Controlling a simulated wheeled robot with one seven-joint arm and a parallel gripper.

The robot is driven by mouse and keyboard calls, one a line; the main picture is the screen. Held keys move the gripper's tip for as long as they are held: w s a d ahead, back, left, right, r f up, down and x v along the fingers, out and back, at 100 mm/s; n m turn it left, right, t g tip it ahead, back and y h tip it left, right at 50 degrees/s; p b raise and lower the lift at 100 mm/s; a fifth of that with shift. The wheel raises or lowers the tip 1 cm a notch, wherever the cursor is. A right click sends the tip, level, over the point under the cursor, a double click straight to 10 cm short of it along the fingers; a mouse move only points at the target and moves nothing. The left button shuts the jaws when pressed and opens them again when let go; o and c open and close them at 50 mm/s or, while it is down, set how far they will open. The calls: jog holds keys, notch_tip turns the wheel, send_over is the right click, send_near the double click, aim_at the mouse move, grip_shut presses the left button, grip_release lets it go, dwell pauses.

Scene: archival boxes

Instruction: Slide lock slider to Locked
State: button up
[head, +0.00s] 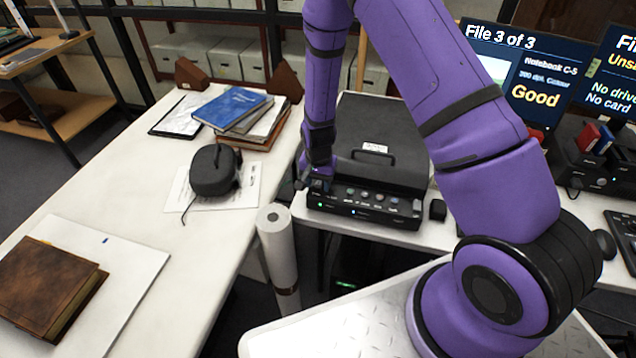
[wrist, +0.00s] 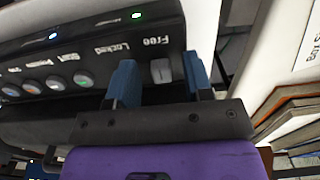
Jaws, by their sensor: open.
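The black scanner (head: 375,140) stands on the white desk, its lid down. Its front panel (head: 365,203) has a row of buttons and small lights. In the wrist view the grey lock slider (wrist: 161,71) sits beside the word Free, with the word Locked (wrist: 112,49) to its left. My gripper (wrist: 160,78) is open, with one blue finger on each side of the slider; I cannot tell whether either touches it. In the head view my gripper (head: 318,184) is at the panel's left end and hides the slider.
A white table (head: 205,255) to the left holds a brown book (head: 45,285), a black rounded object (head: 214,170) and a stack of books (head: 240,110). A white roll (head: 277,245) stands between table and desk. Screens (head: 525,75) and a card reader (head: 590,160) are at right.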

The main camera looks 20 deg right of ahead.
aim_at(334, 192)
jog(key=shift+f, duration=0.2)
grip_shut()
jog(key=shift+s+d, duration=0.7)
jog(key=shift+d, duration=0.3)
jog(key=shift+s+d, duration=0.7)
jog(key=shift+d, duration=0.3)
grip_release()
notch_tip(334, 192, up, 11)
